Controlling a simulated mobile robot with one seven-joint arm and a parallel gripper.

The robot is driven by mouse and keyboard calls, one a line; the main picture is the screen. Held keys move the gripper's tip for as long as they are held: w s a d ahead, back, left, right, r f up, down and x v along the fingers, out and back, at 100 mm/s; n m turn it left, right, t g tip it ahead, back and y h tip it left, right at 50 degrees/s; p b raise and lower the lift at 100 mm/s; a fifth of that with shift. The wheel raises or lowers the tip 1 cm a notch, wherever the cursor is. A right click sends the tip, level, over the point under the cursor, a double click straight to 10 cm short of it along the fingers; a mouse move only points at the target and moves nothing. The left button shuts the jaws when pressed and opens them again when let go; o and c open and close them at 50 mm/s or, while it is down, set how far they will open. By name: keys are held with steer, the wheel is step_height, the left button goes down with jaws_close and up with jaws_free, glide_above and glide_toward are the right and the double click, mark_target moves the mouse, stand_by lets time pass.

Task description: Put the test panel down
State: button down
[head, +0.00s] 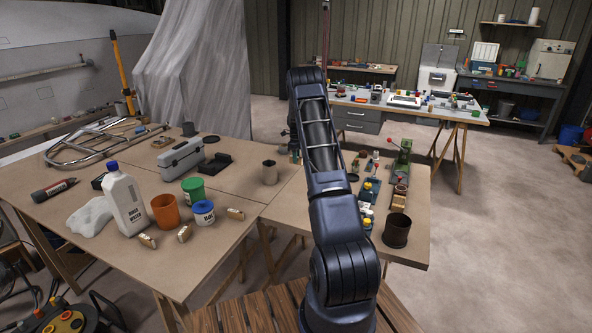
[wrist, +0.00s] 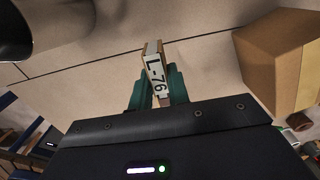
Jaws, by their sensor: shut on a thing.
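In the wrist view, my gripper (wrist: 156,88) has two teal fingers closed on a small, thin panel (wrist: 154,66) with a pale face marked "L-76". The panel stands out past the fingertips, over a light brown surface with dark seam lines. I cannot tell whether its far edge touches that surface. In the head view my arm reaches away to the far end of the tables, and its own links hide the gripper and the panel.
A cardboard box (wrist: 283,58) is close to the right of the panel in the wrist view. In the head view the left table (head: 95,262) holds a white bottle (head: 125,203), an orange cup (head: 166,212), a grey toolbox (head: 180,158) and a metal cup (head: 269,172). A dark cup (head: 397,231) stands right.

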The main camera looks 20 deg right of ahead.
mark_target(296, 174)
steer(key=shift+f, duration=3.2)
steer(key=shift+f, duration=0.15)
steer(key=c, duration=1.3)
jaws_free()
steer(key=shift+c, duration=0.2)
